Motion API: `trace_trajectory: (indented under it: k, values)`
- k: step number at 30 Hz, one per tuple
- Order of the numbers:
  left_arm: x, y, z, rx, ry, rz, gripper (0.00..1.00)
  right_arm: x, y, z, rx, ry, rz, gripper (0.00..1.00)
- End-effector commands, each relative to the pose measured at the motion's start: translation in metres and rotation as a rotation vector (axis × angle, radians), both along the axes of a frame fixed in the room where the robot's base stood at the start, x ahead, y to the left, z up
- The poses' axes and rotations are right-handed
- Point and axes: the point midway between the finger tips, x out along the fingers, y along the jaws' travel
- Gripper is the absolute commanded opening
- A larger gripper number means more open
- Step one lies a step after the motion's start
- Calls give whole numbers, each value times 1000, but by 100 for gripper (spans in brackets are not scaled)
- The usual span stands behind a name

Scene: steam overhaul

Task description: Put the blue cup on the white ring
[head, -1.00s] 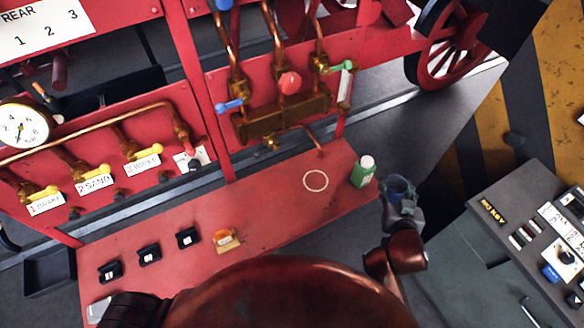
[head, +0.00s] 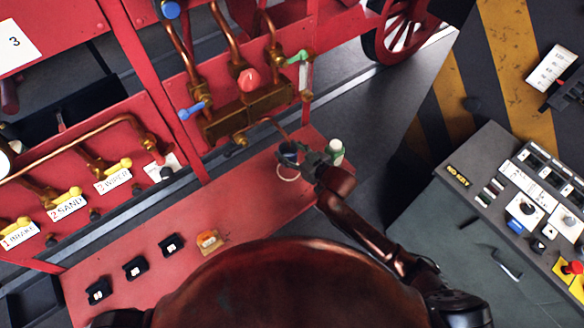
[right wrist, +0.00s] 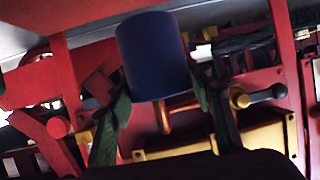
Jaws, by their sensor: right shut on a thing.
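The blue cup (head: 288,150) is held by my right gripper (head: 303,157), which is shut on it from the right side in the head view. In the right wrist view the cup (right wrist: 153,55) is between the two fingers (right wrist: 153,105). The white ring (head: 287,177) lies on the red bench top. The cup covers the upper part of the ring in the head view, and the ring's lower edge shows below it. I cannot tell how high the cup is above the bench. My left gripper is not in view.
A green bottle with a white cap (head: 335,151) stands just right of my right gripper. Copper pipes and a brass block (head: 247,111) are above the ring. An orange item (head: 209,239) and several black blocks sit on the bench (head: 250,203). A control desk (head: 475,165) is at right.

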Motion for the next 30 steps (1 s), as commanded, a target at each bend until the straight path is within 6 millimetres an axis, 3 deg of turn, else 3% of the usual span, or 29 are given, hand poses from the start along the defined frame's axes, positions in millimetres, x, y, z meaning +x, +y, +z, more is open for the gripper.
trace_trajectory:
  k: [1,6,15,30]
  values:
    - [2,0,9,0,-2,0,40,3,2,10,-2,-2,6,17]
    - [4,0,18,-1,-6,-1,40,10,7,14,0,1,14,17]
    - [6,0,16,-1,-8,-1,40,10,7,-37,-2,4,14,17]
    - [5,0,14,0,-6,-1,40,10,7,-85,0,1,14,17]
